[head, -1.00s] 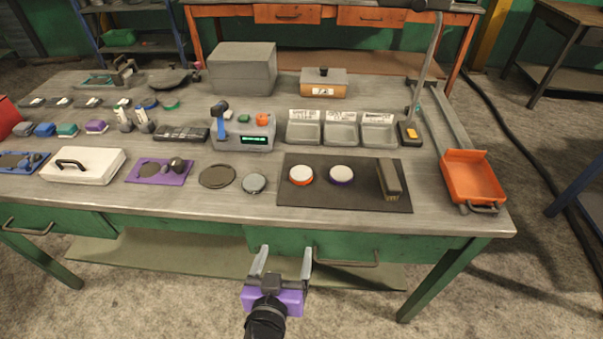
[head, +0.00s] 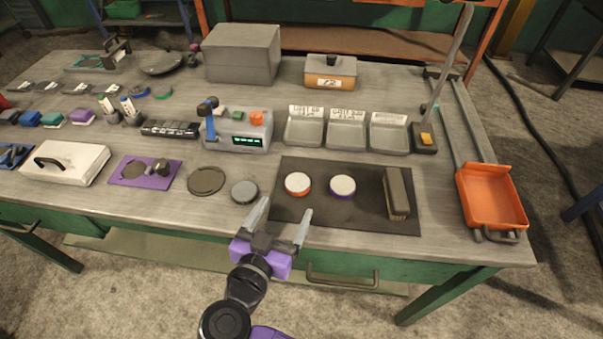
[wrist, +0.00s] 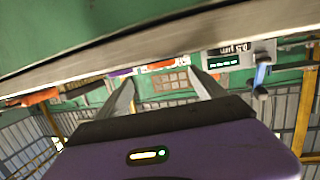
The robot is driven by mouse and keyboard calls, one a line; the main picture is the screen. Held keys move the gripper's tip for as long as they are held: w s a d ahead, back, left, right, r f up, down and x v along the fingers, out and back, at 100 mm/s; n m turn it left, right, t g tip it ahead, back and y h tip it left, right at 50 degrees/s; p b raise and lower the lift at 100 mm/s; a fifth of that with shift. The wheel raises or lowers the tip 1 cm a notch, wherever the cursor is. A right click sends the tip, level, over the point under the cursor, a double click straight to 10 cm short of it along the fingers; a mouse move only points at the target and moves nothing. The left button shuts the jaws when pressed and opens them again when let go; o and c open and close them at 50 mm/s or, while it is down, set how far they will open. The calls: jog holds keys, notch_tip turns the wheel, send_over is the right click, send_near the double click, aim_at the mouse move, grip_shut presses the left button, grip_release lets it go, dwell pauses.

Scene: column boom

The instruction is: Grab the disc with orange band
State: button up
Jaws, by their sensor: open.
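The disc with the orange band (head: 298,184) has a white top and lies flat on the dark mat (head: 340,222), left of a similar disc with a purple band (head: 342,187). In the wrist view the orange band (wrist: 160,65) shows between my fingers, just past the table edge, small and partly cut off. My gripper (head: 286,208) is open and empty. In the head view its fingertips appear at the mat's front edge, just below the orange-banded disc and apart from it.
A brush-like block (head: 397,193) lies on the mat's right end. A grey round disc (head: 244,191) lies left of the mat. Behind it stand a meter box (head: 238,132) and grey trays (head: 346,130). The table's front edge (wrist: 100,68) crosses the wrist view.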

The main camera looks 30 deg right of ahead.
aim_at(297, 183)
jog(key=p+x, duration=0.1)
jog(key=x, duration=0.6)
jog(key=shift+w+d+p, duration=0.2)
jog(key=shift+w+p, duration=0.15)
jog(key=shift+p, duration=0.05)
jog(key=shift+r, duration=0.1)
grip_shut()
